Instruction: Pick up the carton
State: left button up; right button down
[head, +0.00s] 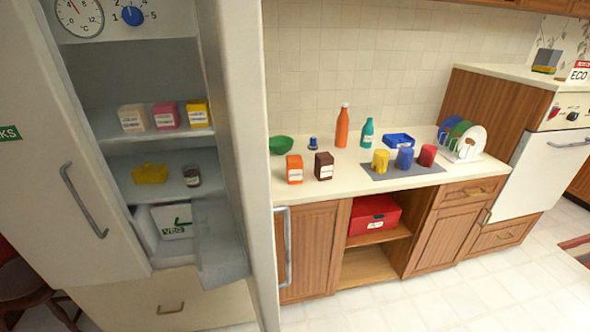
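Several small labelled boxes could be the carton; I cannot tell which one the name means. On the open fridge's upper shelf stand a cream box (132,118), a pink box (166,115) and a yellow box (197,112), side by side. On the counter, near its left front, an orange box (294,169) and a dark brown box (324,166) stand upright a little apart. Their labels are too small to read. Neither of my grippers is in view.
The counter (300,199) also holds a green bowl (281,145), an orange bottle (342,126), a teal bottle (367,132), several cups on a grey mat (414,174) and a plate rack (462,150). The fridge door (48,150) stands at the left. The floor (450,300) in front is clear.

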aim_at(294, 163)
jog(key=i+l+u, duration=0.1)
jog(key=l, duration=0.3)
jog(key=i+l+u, duration=0.15)
jog(key=l, duration=0.25)
jog(key=i+l+u, duration=0.1)
jog(key=l, duration=0.3)
jog(key=i+l+u, duration=0.15)
jog(key=l, duration=0.3)
jog(key=i+l+u, duration=0.1)
jog(key=l, duration=0.3)
